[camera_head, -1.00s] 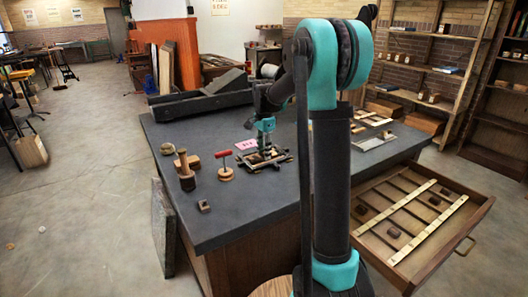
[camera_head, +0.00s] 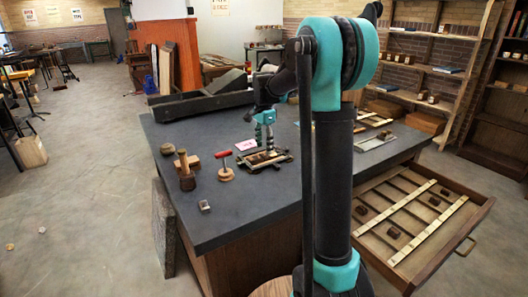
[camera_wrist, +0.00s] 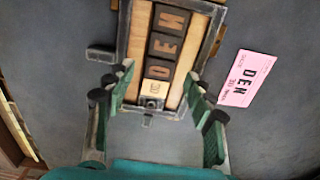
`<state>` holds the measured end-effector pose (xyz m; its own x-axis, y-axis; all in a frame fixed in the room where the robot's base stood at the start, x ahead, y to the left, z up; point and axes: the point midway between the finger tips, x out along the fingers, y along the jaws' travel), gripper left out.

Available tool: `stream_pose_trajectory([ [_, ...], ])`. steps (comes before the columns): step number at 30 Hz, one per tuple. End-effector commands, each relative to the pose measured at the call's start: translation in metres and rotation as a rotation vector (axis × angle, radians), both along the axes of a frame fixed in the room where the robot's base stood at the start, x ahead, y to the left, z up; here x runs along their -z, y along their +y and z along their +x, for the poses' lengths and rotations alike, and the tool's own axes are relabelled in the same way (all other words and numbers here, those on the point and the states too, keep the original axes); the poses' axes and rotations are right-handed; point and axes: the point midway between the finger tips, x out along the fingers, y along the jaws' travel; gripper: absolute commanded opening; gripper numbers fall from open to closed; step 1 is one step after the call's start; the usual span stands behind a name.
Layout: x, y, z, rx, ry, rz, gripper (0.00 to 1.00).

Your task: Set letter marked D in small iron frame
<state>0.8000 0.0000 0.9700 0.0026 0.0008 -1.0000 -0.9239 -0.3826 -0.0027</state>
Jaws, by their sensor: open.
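The small iron frame (camera_head: 286,157) lies on the dark bench top; in the wrist view its rim (camera_wrist: 124,35) runs around a row of dark letter blocks between wooden strips. The block nearest me, apparently the D (camera_wrist: 158,69), lies flat in the row. An E (camera_wrist: 164,46) and what looks like an N (camera_wrist: 171,20) lie beyond it. A pale block and a small metal piece fill the near end. My gripper (camera_wrist: 158,88) is open and empty above the frame, its fingers spread to either side of the near end; it also shows in the head view (camera_head: 268,142).
A pink card (camera_wrist: 248,78) reading DEN lies beside the frame. An open drawer (camera_head: 420,215) with strips and blocks juts out right.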

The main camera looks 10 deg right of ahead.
Motion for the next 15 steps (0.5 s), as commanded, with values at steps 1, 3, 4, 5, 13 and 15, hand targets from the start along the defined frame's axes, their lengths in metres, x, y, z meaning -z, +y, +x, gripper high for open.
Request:
stream_pose_trajectory([
  [1, -0.011, 0.0, 0.0, 0.0, 0.0, 0.0, 0.54],
  [3, -0.026, 0.0, 0.0, 0.0, 0.0, 0.0, 0.54],
  [4, -0.033, 0.0, 0.0, 0.0, 0.0, 0.0, 0.54],
  [5, -0.039, 0.0, 0.0, 0.0, 0.0, 0.0, 0.54],
  [13, -0.081, 0.0, 0.0, 0.0, 0.0, 0.0, 0.54],
  [15, -0.087, 0.0, 0.0, 0.0, 0.0, 0.0, 0.54],
])
